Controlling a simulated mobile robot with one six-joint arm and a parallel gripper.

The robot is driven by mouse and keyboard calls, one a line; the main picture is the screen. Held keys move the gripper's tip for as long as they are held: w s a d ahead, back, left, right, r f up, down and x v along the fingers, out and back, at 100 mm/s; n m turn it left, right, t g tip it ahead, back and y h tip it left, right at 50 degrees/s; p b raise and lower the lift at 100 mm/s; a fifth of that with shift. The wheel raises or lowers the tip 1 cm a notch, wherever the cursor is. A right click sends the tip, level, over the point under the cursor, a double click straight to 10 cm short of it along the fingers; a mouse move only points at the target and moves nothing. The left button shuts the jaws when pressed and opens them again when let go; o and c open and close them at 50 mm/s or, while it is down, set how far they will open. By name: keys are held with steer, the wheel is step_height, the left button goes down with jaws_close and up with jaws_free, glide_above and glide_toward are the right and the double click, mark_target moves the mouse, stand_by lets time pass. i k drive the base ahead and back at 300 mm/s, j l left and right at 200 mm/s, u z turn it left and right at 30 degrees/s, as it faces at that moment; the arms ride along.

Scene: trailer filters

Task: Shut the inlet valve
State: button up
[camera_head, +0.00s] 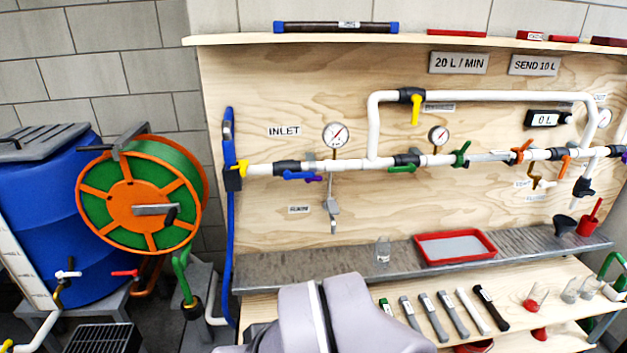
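The INLET label (284,131) is on the plywood board, above the left end of the white pipe. Below it, a yellow handle (242,168) sits at the pipe's left end, by a dark fitting (233,182) where the blue hose (229,140) meets the pipe. Further right, a blue lever (297,175) lies along the pipe under a black valve body (287,167), with a small purple handle (315,178) beside it. I cannot tell for certain which of these is the inlet valve. Grey links of my arm show at the bottom centre; my gripper is not in view.
A metal ledge (330,268) runs below the pipe, holding a glass jar (382,250) and a red tray (420,247). Several cartridges lie on the lower shelf. A hose reel (135,208) and blue barrel (40,235) stand left. Open board surrounds the pipe's left part.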

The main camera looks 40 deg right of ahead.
mark_target(287, 175)
steer(key=i+j+z, duration=0.4)
steer(key=j, duration=0.25)
steer(key=i+j+z, duration=0.2)
steer(key=j, duration=0.15)
steer(key=i+l, duration=0.3)
steer(key=i, duration=0.05)
